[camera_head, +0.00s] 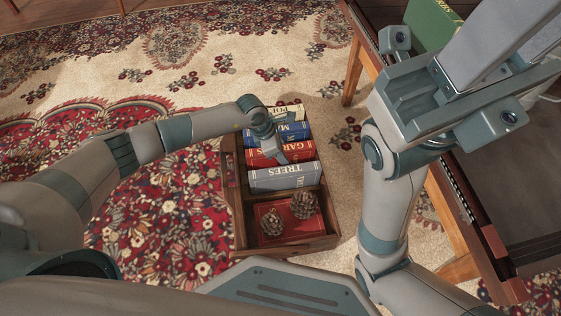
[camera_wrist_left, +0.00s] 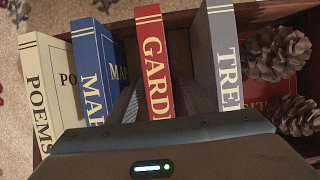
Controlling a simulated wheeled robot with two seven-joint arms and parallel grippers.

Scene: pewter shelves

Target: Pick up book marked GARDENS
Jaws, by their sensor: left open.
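The red book marked GARDENS (camera_head: 280,153) stands in a wooden box between the blue MAPS book (camera_head: 285,132) and the grey TREES book (camera_head: 285,177). In the left wrist view, the red GARDENS spine (camera_wrist_left: 155,62) faces up in the middle. My left gripper (camera_head: 280,145) is open over the box, reaching down from the left. In the wrist view its two grey fingers (camera_wrist_left: 160,98) show on either side of the red book, one in each gap. The finger ends are hidden down between the books. My right gripper (camera_head: 490,55) is raised at the upper right, its jaw opening unclear.
The wooden box (camera_head: 240,205) sits on a patterned rug. A cream POEMS book (camera_wrist_left: 48,85) stands at its far end; pine cones (camera_head: 303,205) lie in the near compartment. A table (camera_head: 520,190) stands at the right, with a green book (camera_head: 430,22) at the upper right.

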